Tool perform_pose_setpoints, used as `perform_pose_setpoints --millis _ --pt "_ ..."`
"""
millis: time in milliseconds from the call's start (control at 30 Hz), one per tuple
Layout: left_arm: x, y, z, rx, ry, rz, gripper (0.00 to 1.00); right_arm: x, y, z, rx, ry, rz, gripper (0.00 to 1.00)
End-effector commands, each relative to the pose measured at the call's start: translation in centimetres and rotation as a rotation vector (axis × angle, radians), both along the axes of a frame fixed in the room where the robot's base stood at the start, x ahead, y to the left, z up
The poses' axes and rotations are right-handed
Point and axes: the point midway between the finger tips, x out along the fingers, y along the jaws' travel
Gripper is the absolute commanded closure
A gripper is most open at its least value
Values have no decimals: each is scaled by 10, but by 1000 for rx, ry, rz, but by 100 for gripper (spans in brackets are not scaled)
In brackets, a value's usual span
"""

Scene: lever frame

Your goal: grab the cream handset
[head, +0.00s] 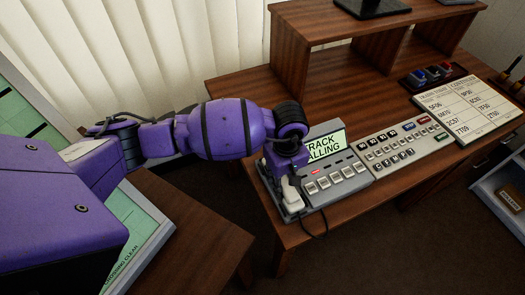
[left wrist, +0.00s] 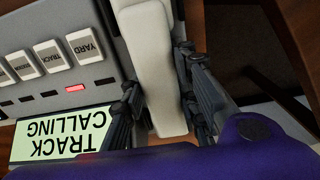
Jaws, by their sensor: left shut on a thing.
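The cream handset (head: 292,194) lies at the left end of the grey phone unit (head: 347,183) on the wooden desk. It also shows in the left wrist view (left wrist: 152,60), running down between the fingers. My left gripper (left wrist: 160,105) is shut on the handset, with dark fingers on both of its sides. In the head view my left gripper (head: 287,165) is over the handset's far end and hides that part. The phone unit has a lit screen reading "TRACK CALLING" and a red light. My right gripper is not in view.
A button panel (head: 401,143) sits right of the phone unit. A white board with printed codes (head: 467,106) and a small block with coloured buttons (head: 433,74) are further right. A wooden shelf (head: 340,45) stands behind. A cord (head: 318,232) hangs over the front edge.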

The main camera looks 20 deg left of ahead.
Motion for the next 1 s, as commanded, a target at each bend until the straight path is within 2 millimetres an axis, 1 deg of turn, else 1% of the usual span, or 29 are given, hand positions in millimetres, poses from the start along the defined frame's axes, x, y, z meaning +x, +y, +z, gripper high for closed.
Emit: perform_pose_setpoints --millis 33,167,233,367,467,667,800,900,1000 --pt "3 -1 4 -1 -6 -2 100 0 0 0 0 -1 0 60" --pt "3 -1 9 -1 -7 -1 100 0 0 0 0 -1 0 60" --pt "4 -1 15 -1 -8 -1 100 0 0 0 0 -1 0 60" --pt "4 -1 34 -1 -10 -3 100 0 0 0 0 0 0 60" --pt "-4 -15 51 -5 -9 -8 100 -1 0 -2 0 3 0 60" --pt "-23 -47 94 -4 -8 -8 100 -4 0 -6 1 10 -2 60" --pt "-41 -77 107 -4 -3 -10 100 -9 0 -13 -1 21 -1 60" --pt "-51 -94 115 -3 -4 -7 100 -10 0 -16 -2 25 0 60" --pt "-59 -107 122 -2 -4 -6 100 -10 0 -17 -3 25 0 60"
